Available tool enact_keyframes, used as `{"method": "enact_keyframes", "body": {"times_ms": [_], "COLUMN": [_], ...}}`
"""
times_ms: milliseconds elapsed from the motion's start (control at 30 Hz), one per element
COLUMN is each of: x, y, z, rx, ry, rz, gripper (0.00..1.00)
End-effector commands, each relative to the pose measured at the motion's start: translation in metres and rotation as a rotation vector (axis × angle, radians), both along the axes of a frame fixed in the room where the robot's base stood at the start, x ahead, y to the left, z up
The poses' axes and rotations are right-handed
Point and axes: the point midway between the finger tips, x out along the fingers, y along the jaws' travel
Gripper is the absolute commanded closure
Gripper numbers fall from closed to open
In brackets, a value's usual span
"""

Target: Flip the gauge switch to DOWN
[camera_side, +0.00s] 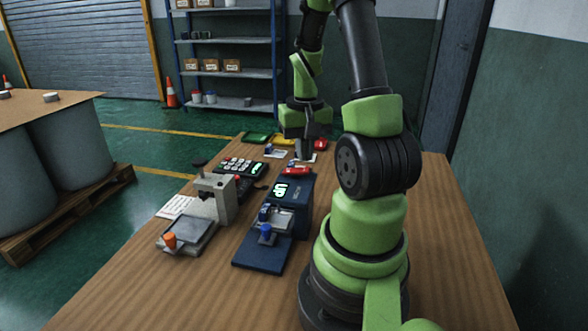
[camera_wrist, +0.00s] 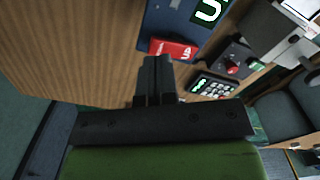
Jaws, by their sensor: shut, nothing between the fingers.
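The gauge (camera_side: 303,190) is a dark blue unit whose lit display (camera_side: 281,190) reads "UP". Its red switch (camera_side: 296,171) sits at the far end of the unit. In the wrist view the switch (camera_wrist: 173,49) is a red block with white lettering, just beyond and right of my fingertips. My gripper (camera_side: 305,157) is shut and empty, pointing down beside the far end of the gauge. The fingers also show in the wrist view (camera_wrist: 156,60), pressed together. I cannot tell whether they touch the switch. Part of the gauge is cut off in the wrist view.
A keypad (camera_side: 242,167) and a grey press-like fixture (camera_side: 213,196) stand left of the gauge. A blue knob (camera_side: 265,232) is on its near part. Small coloured items, including a red one (camera_side: 320,144), lie at the table's far end. The near tabletop (camera_side: 170,290) is clear.

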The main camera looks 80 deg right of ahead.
Motion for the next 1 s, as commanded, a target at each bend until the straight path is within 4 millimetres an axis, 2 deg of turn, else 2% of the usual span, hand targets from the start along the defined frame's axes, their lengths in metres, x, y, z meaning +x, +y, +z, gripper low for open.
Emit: {"method": "enact_keyframes", "body": {"times_ms": [1000], "x": [0.0001], "y": [-0.0002], "z": [-0.0099], "rx": [0.0], "ry": [0.0], "rz": [0.0], "gripper": [1.0]}}
